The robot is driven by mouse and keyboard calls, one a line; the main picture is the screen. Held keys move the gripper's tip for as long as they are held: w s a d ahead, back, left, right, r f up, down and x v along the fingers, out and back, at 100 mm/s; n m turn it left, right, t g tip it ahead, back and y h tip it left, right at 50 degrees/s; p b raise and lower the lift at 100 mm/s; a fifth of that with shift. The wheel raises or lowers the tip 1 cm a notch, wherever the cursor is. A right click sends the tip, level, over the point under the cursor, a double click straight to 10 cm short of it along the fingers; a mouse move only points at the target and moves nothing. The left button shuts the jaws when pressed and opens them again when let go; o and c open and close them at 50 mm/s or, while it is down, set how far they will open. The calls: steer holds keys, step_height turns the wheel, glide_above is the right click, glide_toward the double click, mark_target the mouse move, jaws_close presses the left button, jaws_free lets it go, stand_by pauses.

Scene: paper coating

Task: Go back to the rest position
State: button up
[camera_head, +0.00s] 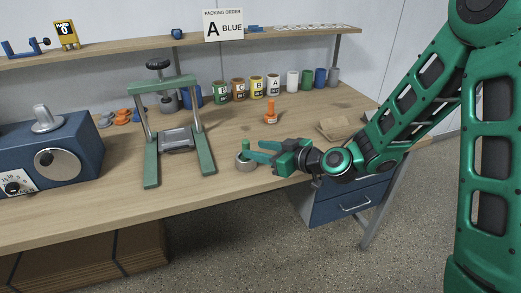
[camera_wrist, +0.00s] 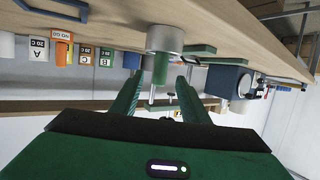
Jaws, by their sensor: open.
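My gripper (camera_head: 252,152) is open just above the front part of the bench, with my arm reaching in from the right. A grey metal cup (camera_head: 245,163) stands on the bench at its fingertips. A green peg-like piece (camera_head: 246,147) stands upright in the cup. In the wrist view, which is upside down, the cup (camera_wrist: 165,39) and green piece (camera_wrist: 161,68) are just beyond the fingertips (camera_wrist: 160,78). The green piece lines up with the gap between the fingers; I cannot tell whether they touch it.
A green press frame (camera_head: 150,130) and a blue machine (camera_head: 55,150) stand to the left. An orange gauge (camera_head: 270,110) stands behind my gripper, with a row of lettered cans (camera_head: 239,90) farther back. A brown block (camera_head: 336,128) lies right. A shelf (camera_head: 110,48) runs above the bench.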

steer(key=shift+s+d+r, duration=0.15)
steer(key=shift+s+d, duration=0.15)
steer(key=shift+d, duration=0.15)
steer(key=s+d+f+m+g+h, duration=0.1)
steer(key=s+d+m+g+h, duration=0.3)
steer(key=d, duration=1.1)
steer(key=s+d+m+g+h, duration=0.15)
steer(key=s+d+h, duration=0.45)
steer(key=d, duration=0.9)
steer(key=s+d+r+m+g, duration=0.1)
steer(key=s+d+m, duration=0.2)
steer(key=s, duration=0.5)
steer(key=s+d+r+m+g, duration=0.1)
steer(key=s+d+m, duration=0.3)
steer(key=s, duration=0.4)
steer(key=s+d+r+m+g+h, duration=0.1)
steer(key=s+d+m, duration=0.3)
steer(key=s, duration=0.4)
steer(key=shift+d+r+g, duration=0.45)
steer(key=shift+d, duration=0.1)
